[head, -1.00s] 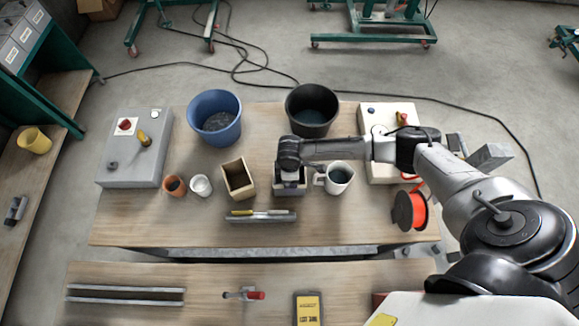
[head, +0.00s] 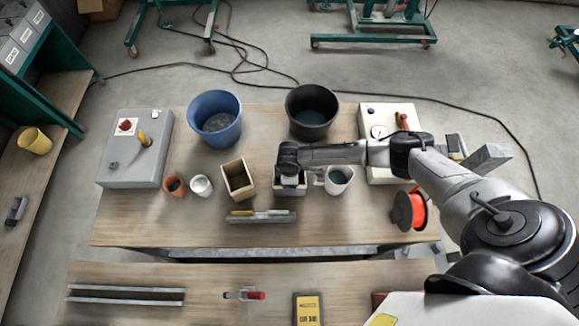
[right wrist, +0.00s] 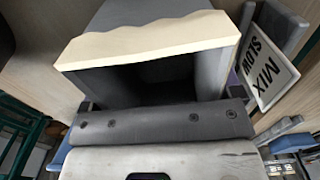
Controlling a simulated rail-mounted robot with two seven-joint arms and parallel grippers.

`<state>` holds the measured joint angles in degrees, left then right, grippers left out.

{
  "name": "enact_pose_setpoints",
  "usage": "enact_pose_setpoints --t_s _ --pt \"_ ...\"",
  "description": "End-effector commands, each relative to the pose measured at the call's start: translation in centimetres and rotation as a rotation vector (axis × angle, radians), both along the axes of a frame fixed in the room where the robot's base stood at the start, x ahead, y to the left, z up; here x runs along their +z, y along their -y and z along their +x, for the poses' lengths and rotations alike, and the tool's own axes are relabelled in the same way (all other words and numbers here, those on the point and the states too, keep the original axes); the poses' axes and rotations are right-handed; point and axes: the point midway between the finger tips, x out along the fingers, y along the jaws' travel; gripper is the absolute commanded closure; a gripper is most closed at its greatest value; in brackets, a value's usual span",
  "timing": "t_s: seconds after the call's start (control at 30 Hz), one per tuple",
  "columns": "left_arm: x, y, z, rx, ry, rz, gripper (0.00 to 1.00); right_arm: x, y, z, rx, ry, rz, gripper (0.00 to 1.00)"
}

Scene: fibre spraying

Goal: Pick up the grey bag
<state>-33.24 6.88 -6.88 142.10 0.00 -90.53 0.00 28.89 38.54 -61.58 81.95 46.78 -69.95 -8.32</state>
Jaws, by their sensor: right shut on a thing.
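The grey bag (head: 290,190) stands on the middle of the workbench, mostly hidden under my right gripper (head: 289,172) in the head view. In the right wrist view the bag (right wrist: 150,42) is close in front of the gripper, with a wavy cream top edge and a dark opening. My right gripper is shut on the bag; its fingertips are hard to make out. I cannot tell whether the bag touches the bench. My left gripper is not in view.
A white mug (head: 338,180) stands close right of the bag, an open wooden box (head: 238,180) to its left. Blue (head: 215,117) and black (head: 312,110) buckets stand behind, a metal tray (head: 260,217) in front. A "MIX SLOW" sign (right wrist: 268,60) shows in the right wrist view.

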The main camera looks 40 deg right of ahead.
Motion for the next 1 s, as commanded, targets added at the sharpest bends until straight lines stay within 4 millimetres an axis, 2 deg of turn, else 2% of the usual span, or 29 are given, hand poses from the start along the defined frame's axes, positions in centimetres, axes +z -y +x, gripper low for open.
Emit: enact_pose_setpoints --t_s 0.03,0.17,0.57,1.0 --pt "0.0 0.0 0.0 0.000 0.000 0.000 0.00 0.0 0.0 0.0 0.000 0.000 0.000 0.44" --pt "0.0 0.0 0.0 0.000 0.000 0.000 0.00 0.1 0.0 0.1 0.000 0.001 0.000 0.55" --pt "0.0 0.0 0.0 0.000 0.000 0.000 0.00 0.4 0.0 0.1 0.000 0.001 0.000 0.55" --pt "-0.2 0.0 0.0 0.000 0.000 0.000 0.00 3.6 0.0 0.1 -0.001 0.003 0.002 0.55"
